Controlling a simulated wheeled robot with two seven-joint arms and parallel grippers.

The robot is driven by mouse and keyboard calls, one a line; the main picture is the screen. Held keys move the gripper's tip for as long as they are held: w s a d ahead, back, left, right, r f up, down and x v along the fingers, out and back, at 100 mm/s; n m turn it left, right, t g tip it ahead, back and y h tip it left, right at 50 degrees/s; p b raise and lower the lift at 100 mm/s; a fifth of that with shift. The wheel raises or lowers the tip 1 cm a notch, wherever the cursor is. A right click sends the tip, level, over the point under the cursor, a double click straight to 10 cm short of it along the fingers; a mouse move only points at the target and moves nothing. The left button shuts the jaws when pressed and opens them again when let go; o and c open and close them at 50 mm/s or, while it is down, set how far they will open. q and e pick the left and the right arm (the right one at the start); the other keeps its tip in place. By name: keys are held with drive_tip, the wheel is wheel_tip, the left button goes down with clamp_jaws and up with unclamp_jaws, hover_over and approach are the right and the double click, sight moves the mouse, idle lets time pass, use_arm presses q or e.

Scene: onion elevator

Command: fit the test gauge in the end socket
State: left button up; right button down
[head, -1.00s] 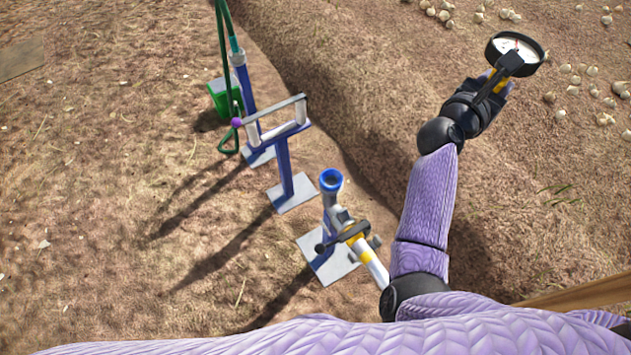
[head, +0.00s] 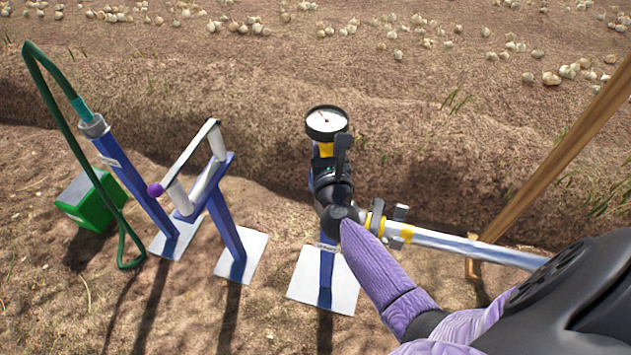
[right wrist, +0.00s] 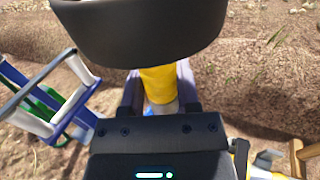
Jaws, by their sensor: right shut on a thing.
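The test gauge (head: 326,122) has a round white dial in a black rim and a yellow neck (right wrist: 157,84). My right gripper (head: 325,160) is shut on the neck and holds the gauge upright, dial up. It is above the blue post (head: 326,275) at the end of the pipe (head: 455,243). The end socket, a blue ring before, is mostly hidden behind my gripper and forearm. In the right wrist view, my gripper (right wrist: 158,92) has a finger on each side of the neck; a bit of blue shows below. I cannot tell whether the neck is in the socket. My left gripper is not in view.
A blue stand (head: 226,235) with a white-and-grey frame is left of the post. Farther left are a blue post with a green hose (head: 50,95) and a green box (head: 92,205). A wooden pole (head: 560,155) slants at right. Onions lie behind.

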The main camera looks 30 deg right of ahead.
drive_tip(key=shift+f+b, duration=0.3)
drive_tip(key=shift+f, duration=0.65)
wheel_tip(320, 180, down, 3)
drive_tip(key=shift+f+b, duration=0.1)
drive_tip(key=shift+b, duration=1.15)
drive_tip(key=shift+r, duration=0.2)
drive_tip(key=shift+f, duration=0.3)
drive_tip(key=c, duration=0.8)
unclamp_jaws()
drive_tip(key=shift+f, duration=0.15)
drive_tip(key=o, duration=0.5)
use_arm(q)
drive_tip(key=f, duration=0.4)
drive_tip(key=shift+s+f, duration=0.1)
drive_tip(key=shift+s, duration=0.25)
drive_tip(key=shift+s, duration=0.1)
